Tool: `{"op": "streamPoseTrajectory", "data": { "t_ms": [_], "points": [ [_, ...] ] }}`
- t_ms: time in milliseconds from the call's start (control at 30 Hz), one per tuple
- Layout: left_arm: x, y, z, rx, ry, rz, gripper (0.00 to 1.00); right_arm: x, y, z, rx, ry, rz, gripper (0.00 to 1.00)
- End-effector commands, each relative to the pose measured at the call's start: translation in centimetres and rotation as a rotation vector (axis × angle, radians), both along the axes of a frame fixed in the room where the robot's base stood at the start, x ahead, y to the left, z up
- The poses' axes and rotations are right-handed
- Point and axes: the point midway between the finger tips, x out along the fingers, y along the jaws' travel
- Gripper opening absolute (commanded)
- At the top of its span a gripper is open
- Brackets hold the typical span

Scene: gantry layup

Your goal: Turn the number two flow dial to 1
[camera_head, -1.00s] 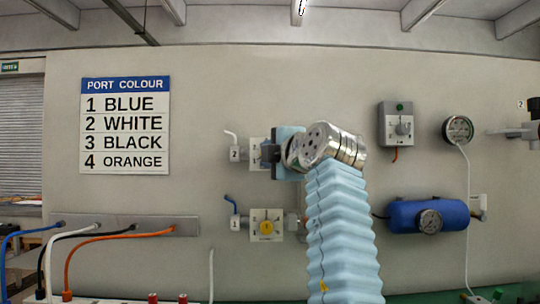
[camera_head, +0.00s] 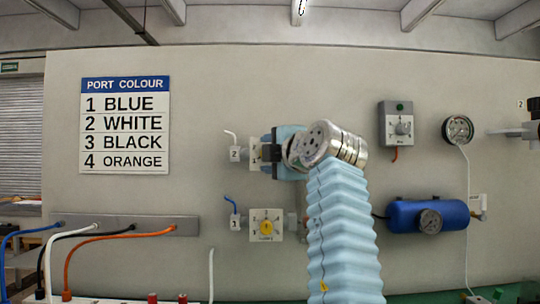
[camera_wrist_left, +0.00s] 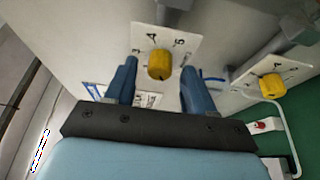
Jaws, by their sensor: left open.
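The number two flow dial's white plate (camera_head: 255,153) is on the wall beside a tag marked 2 (camera_head: 235,154); my gripper hides most of it in the head view. In the left wrist view a yellow knob (camera_wrist_left: 160,64) sits on a white plate with 3, 4 and 5 readable; where it points is unclear. My left gripper (camera_head: 268,152) is at this dial. In the wrist view its two blue fingers (camera_wrist_left: 160,88) are open, one on each side of the knob and apart from it. My right gripper is not in view.
The number one dial (camera_head: 265,226) with a yellow knob is just below; a second yellow knob (camera_wrist_left: 268,85) shows in the wrist view. A port colour sign (camera_head: 125,126) hangs left. A blue tank (camera_head: 405,215), a gauge (camera_head: 457,129) and a grey switch box (camera_head: 396,125) are right.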

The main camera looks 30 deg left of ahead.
Motion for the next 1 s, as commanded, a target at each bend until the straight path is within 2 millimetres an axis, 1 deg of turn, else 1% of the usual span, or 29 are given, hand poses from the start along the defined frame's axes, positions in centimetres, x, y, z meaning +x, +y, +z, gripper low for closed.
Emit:
{"op": "streamPoseTrajectory", "data": {
  "t_ms": [167, 400, 500, 600, 767, 1000],
  "points": [
    [-1.7, -2.6, -0.2, 0.0, -0.001, -0.006, 0.54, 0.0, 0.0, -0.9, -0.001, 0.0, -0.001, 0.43],
    [-5.2, -7.4, -0.1, 0.002, -0.001, -0.005, 0.54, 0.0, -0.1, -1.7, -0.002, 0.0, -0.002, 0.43],
    [-6.4, -9.0, -0.1, 0.0, -0.001, -0.005, 0.54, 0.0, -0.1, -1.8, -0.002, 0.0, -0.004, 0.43],
    [-7.2, -10.1, 0.0, -0.001, -0.001, -0.003, 0.54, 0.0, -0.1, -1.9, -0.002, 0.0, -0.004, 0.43],
    [-7.9, -10.8, 0.0, -0.001, -0.001, -0.001, 0.54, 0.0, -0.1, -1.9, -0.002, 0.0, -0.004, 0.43],
    [-7.9, -10.9, 0.0, -0.001, -0.001, 0.0, 0.54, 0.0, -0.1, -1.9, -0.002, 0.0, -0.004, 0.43]
  ]
}}
